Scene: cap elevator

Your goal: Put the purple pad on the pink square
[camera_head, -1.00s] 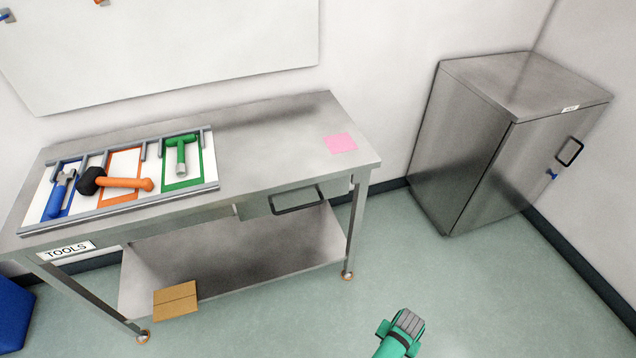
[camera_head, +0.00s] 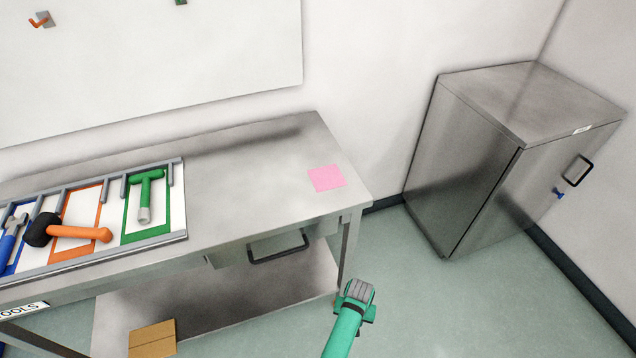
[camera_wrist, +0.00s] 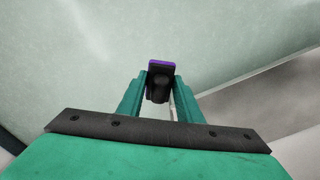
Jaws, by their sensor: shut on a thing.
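The pink square (camera_head: 326,178) lies flat near the right end of the metal table's top (camera_head: 240,180). My gripper shows in the wrist view (camera_wrist: 161,90), its two green fingers shut on a dark piece with a purple edge, the purple pad (camera_wrist: 162,64). In the head view my green arm (camera_head: 345,325) reaches in from the bottom, in front of the table's right front leg and below the height of the pink square. The fingertips and the pad cannot be made out in the head view.
A tool tray (camera_head: 95,225) with a green hammer, an orange mallet and a blue tool covers the table's left part. A drawer handle (camera_head: 278,247) sticks out in front. A cardboard box (camera_head: 152,339) is on the lower shelf. A steel cabinet (camera_head: 500,160) stands right.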

